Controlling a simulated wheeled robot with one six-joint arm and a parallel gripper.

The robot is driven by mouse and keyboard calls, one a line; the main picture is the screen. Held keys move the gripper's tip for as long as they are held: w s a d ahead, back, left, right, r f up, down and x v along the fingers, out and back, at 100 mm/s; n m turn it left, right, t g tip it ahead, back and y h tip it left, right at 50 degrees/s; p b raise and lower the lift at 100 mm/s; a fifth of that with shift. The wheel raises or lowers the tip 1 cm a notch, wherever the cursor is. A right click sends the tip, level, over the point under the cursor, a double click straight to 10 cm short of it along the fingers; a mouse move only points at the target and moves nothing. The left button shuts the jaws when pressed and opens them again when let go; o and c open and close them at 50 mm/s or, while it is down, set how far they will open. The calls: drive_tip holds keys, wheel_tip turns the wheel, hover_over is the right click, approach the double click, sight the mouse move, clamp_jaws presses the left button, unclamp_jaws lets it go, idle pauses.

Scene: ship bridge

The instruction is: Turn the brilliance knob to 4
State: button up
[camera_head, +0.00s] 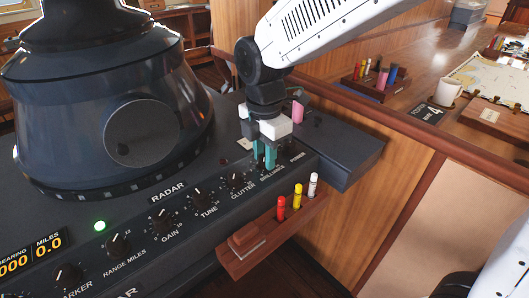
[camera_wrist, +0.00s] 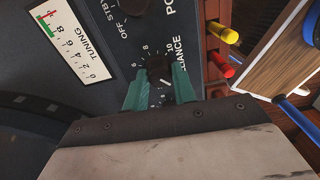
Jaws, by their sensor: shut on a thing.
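The brilliance knob (camera_wrist: 158,68) is a small black ridged knob on the dark radar console, ringed by printed numbers in the wrist view. My gripper (camera_wrist: 157,82) has its two teal fingers on either side of the knob, shut on it. A short white mark shows near the knob's lower right edge in the wrist view; the exact number it points to cannot be told. In the head view, my gripper (camera_head: 265,160) comes down from above at the brilliance position, its fingers covering the knob there.
The clutter knob (camera_head: 235,180) and tune knob (camera_head: 199,197) sit to the left along the panel. A wooden rack (camera_head: 262,238) with red, yellow and white markers is at the console's front edge. The large radar hood (camera_head: 110,110) stands left. A tuning scale (camera_wrist: 68,42) shows in the wrist view.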

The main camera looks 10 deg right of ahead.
drive_tip(key=m, duration=0.5)
drive_tip(key=shift+m, duration=0.3)
drive_tip(key=m, duration=1)
drive_tip(key=shift+m, duration=0.4)
drive_tip(key=shift+r+m, duration=0.1)
drive_tip(key=shift+m, duration=2.2)
drive_tip(key=o, duration=1)
